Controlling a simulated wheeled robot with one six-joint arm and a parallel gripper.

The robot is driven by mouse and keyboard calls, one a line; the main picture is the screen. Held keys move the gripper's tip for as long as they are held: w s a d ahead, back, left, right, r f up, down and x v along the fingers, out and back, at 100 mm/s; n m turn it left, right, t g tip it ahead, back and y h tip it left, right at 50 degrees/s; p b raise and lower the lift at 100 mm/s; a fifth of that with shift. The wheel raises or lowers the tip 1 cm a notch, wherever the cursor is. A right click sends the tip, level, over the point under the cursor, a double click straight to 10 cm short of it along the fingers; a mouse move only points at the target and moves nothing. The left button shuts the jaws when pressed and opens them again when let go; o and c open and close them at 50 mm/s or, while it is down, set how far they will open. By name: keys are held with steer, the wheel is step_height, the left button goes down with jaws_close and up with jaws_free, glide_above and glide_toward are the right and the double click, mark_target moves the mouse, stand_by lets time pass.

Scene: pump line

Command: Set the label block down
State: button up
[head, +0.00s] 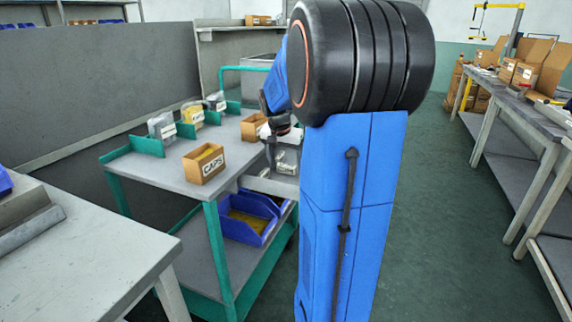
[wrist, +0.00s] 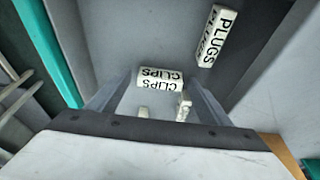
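A white label block reading CLIPS (wrist: 160,78) lies in the wrist view between and just beyond the tips of my gripper (wrist: 160,90). The two dark fingers stand apart, one on each side, with a small gap to the block's ends. A second white block, PLUGS (wrist: 214,38), lies tilted outside the right finger.
The green-framed cart (head: 160,172) carries a CAPS carton (head: 204,164), another carton (head: 254,127) and several bagged parts at its back edge. Blue bins (head: 248,220) sit on its lower shelf. A grey table (head: 90,260) stands front left; benches (head: 520,110) stand right. Floor between is clear.

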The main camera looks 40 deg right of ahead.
steer(key=v, duration=1.1)
steer(key=s+a+n, duration=0.2)
steer(key=a, duration=0.6)
steer(key=s+a+f+n+t+y, duration=0.1)
steer(key=s+a+f+n, duration=0.4)
steer(key=s+a, duration=0.4)
steer(key=s+a+f+n+t+y, duration=0.2)
steer(key=s+a+f+n, duration=0.4)
steer(key=s+a, duration=0.3)
steer(key=a+f, duration=0.1)
steer(key=a, duration=0.3)
steer(key=shift+s+a+n, duration=0.2)
steer(key=shift+a+n, duration=0.1)
steer(key=shift+a, duration=0.1)
steer(key=shift+r, duration=0.1)
